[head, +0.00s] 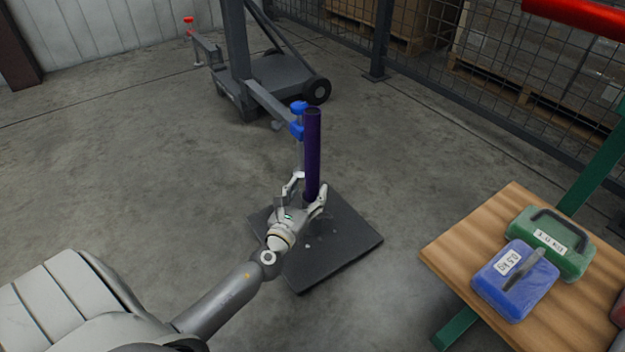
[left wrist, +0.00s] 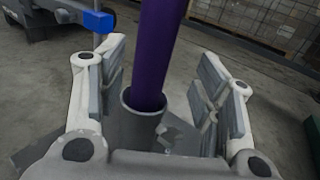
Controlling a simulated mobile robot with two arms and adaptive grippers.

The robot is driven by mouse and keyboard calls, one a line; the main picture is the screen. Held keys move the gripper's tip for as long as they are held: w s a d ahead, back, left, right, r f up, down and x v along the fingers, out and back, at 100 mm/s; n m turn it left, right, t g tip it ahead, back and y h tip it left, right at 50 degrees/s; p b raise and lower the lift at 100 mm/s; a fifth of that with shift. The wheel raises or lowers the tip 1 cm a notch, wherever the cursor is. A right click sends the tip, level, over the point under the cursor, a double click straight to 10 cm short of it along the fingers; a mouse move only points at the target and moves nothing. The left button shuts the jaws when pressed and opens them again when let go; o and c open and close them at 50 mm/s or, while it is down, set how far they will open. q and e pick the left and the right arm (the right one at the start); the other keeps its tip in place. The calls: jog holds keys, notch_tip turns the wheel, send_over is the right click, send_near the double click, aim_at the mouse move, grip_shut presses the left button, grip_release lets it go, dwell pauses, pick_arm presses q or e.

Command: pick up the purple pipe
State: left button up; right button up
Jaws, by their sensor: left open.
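The purple pipe (head: 312,150) stands upright above a dark square base plate (head: 345,262) on the floor. In the left wrist view the purple pipe (left wrist: 157,45) rises out of a grey round socket (left wrist: 140,122). My left gripper (head: 306,192) is at the pipe's lower end, its fingers on either side. In the left wrist view the left gripper (left wrist: 160,90) is open, with the pipe between its fingers and a visible gap at the right finger. The pipe's bottom is hidden inside the socket. My right gripper is not in view.
A grey wheeled stand (head: 275,80) with blue-tipped arms (head: 298,108) is just behind the pipe. A mesh fence (head: 480,65) runs behind. The floor at left is clear.

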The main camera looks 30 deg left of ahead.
aim_at(309, 184)
pick_arm(q)
jog(key=w, duration=0.1)
jog(key=w+a+b, duration=0.1)
jog(key=w, duration=0.2)
jog(key=shift+a+f, duration=0.2)
jog(key=shift+a, duration=0.1)
jog(key=shift+w+a+b, duration=0.1)
jog(key=shift+w+b, duration=0.2)
jog(key=shift+w, duration=0.25)
grip_shut()
jog(key=shift+r, duration=0.2)
